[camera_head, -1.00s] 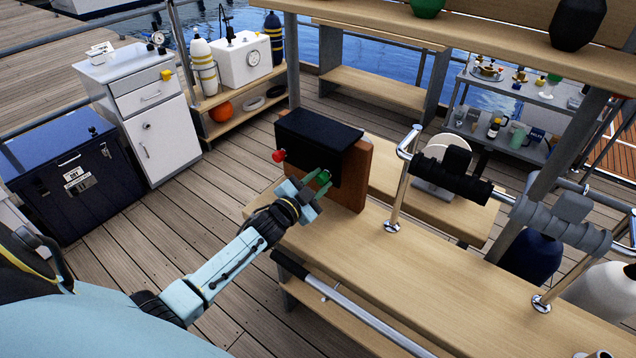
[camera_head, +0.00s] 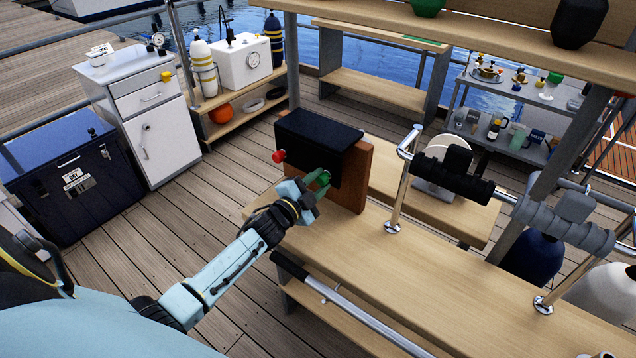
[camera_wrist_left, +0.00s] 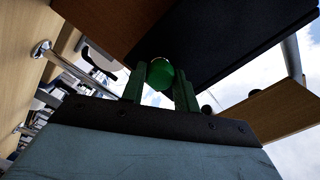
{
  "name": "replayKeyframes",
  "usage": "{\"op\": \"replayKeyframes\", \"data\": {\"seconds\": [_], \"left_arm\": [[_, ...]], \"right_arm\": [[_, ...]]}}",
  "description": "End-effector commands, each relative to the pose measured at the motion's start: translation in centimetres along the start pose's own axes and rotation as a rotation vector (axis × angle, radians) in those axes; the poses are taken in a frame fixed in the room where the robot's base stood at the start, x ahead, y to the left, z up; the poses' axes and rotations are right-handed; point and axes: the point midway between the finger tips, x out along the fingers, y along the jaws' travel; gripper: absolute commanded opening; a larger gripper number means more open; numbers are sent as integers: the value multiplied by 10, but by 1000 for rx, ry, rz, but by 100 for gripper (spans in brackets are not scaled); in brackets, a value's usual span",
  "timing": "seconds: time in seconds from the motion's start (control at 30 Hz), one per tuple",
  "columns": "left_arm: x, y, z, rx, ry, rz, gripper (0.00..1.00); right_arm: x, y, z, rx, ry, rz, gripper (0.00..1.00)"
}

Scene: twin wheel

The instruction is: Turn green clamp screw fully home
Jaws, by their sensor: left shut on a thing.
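The green clamp screw (camera_wrist_left: 160,74) shows as a round green knob between the two fingers of my left gripper (camera_wrist_left: 160,88) in the left wrist view. In the head view my left gripper (camera_head: 318,183) is at the front of a black box (camera_head: 318,140), shut on the green screw, which the fingers mostly hide. The black box is fixed to a brown wooden board (camera_head: 357,178) standing on the bench. A red knob (camera_head: 278,156) sits on the same box, to the left of my gripper and clear of it. My right gripper is not in view.
The wooden bench (camera_head: 420,270) runs to the lower right, with a chrome rail post (camera_head: 398,190) near the board. A shelf plank (camera_head: 480,30) hangs above.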

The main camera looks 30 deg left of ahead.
Motion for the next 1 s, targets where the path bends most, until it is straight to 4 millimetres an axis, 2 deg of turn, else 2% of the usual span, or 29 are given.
{"op": "replayKeyframes", "data": {"seconds": [0.1, 0.13, 0.3, 0.67, 0.87, 1.0], "left_arm": [[0, 0, 0, 3, 0, 1, 8], [0, 0, 0, 3, 0, 1, 32], [0, 0, 0, 1, 0, 1, 52], [-5, 0, 0, 0, 0, 1, 52], [-33, 1, 0, 0, -1, 3, 52], [-63, 1, 0, 0, -1, 4, 52]], "right_arm": [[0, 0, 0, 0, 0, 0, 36], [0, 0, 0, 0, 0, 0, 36], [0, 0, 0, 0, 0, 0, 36], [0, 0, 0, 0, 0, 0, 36], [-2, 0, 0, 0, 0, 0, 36], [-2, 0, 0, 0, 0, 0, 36]]}}
